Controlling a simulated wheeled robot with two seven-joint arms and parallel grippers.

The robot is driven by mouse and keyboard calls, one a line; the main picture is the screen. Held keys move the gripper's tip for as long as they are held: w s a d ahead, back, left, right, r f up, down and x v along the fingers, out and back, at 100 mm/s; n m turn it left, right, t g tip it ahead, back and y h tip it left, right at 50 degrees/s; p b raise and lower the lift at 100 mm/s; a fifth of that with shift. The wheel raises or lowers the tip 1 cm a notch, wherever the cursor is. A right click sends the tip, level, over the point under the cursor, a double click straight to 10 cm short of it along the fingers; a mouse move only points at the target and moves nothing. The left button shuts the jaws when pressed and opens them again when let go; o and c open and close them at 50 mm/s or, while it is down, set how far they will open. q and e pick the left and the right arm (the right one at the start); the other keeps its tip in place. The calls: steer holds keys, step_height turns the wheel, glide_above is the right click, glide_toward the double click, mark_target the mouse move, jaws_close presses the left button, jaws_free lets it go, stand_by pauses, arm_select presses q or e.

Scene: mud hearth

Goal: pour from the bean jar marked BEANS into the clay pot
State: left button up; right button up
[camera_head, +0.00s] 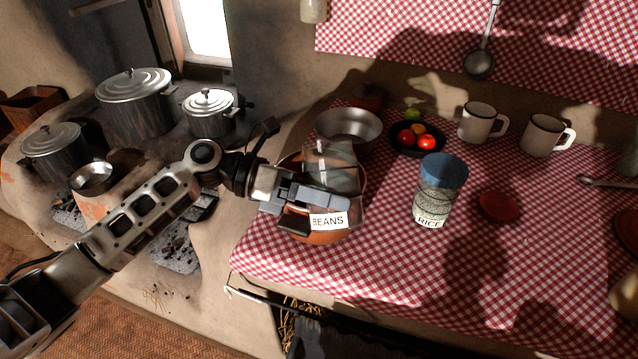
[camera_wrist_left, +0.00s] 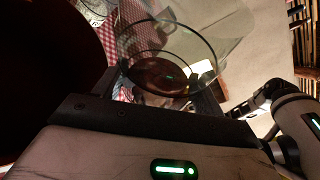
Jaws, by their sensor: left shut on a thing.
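The bean jar (camera_head: 333,165) is clear glass with a white BEANS label (camera_head: 328,221). My left gripper (camera_head: 318,203) is shut on it, coming in from the left. The label reads nearly level, and the jar looks close to upright in the head view. The clay pot (camera_head: 318,237) is orange-brown and stands at the cloth's left side, behind and below the jar and gripper, which hide most of it. In the left wrist view, the jar's round glass rim (camera_wrist_left: 213,50) shows close up. I cannot make out the beans clearly. My right gripper is not in view.
The RICE jar (camera_head: 437,205) with a blue lid stands right of the held jar. A metal bowl (camera_head: 349,123), fruit dish (camera_head: 415,150) and mugs are behind. The checked cloth (camera_head: 400,275) is clear in front.

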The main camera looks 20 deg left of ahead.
arm_select(q)
steer(key=shift+f, duration=0.1)
steer(key=shift+n+b, duration=0.3)
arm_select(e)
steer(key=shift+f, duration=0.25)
arm_select(q)
steer(key=shift+r, duration=0.3)
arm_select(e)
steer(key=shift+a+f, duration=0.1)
arm_select(q)
steer(key=shift+s+r+n+h+b, duration=0.15)
steer(key=shift+r+n+h+b, duration=0.15)
steer(key=shift+n+h+b, duration=0.25)
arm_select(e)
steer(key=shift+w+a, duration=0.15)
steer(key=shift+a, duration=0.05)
arm_select(q)
steer(key=shift+d+r, duration=0.1)
steer(key=shift+r, duration=0.05)
steer(key=shift+r+n+g+p, duration=0.1)
steer(key=shift+n+g+p, duration=0.2)
steer(key=shift+g, duration=0.1)
steer(key=shift+p, duration=0.55)
steer(key=shift+s+n+h+p, duration=0.1)
steer(key=shift+n+h+p, duration=0.15)
steer(key=shift+n+p, duration=0.15)
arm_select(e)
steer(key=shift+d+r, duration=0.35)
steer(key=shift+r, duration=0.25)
